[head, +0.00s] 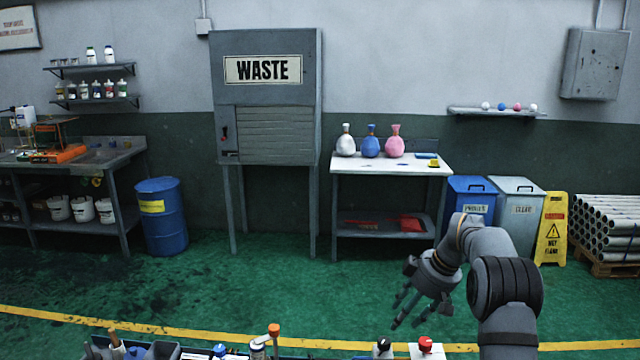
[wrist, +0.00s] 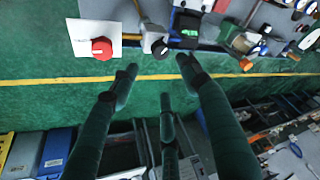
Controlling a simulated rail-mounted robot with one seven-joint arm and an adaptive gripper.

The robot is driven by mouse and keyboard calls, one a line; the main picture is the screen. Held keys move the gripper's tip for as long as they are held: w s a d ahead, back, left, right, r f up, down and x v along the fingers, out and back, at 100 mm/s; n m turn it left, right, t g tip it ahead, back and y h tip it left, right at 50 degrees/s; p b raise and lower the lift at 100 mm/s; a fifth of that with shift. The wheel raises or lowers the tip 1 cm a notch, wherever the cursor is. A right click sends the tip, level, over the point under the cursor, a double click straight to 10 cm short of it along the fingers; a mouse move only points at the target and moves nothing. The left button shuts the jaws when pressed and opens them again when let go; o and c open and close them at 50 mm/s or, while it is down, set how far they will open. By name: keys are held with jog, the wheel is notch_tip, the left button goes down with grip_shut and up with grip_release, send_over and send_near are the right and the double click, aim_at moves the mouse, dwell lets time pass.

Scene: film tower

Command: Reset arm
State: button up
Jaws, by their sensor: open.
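My arm (head: 508,285) reaches in from the lower right of the head view and is bent, with its elbow raised. My gripper (head: 408,305) hangs over the green floor, fingers pointing down and to the left. In the wrist view my gripper (wrist: 158,80) shows several dark fingers spread apart with nothing between them. The fingers appear clear of every object.
A bench edge runs along the bottom of the head view, with a red knob on a white plate (head: 428,350) and an orange-topped lever (head: 273,331). The wrist view shows the red knob (wrist: 102,48) too. Behind stand a white table (head: 385,168) and a waste cabinet (head: 265,95).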

aim_at(385, 340)
jog(key=shift+n, duration=0.6)
jog(key=x, duration=0.7)
jog(key=p+x, duration=0.1)
jog(key=x, duration=0.2)
jog(key=shift+s+a+f, duration=0.2)
jog(key=shift+w+f+m+b, duration=0.1)
jog(key=shift+f+m+b, duration=0.15)
jog(key=shift+b, duration=0.4)
jog(key=shift+r+m+b, duration=0.3)
jog(key=shift+m+b, duration=0.1)
jog(key=shift+m, duration=0.05)
jog(key=shift+r+t, duration=0.15)
jog(key=shift+t, duration=0.15)
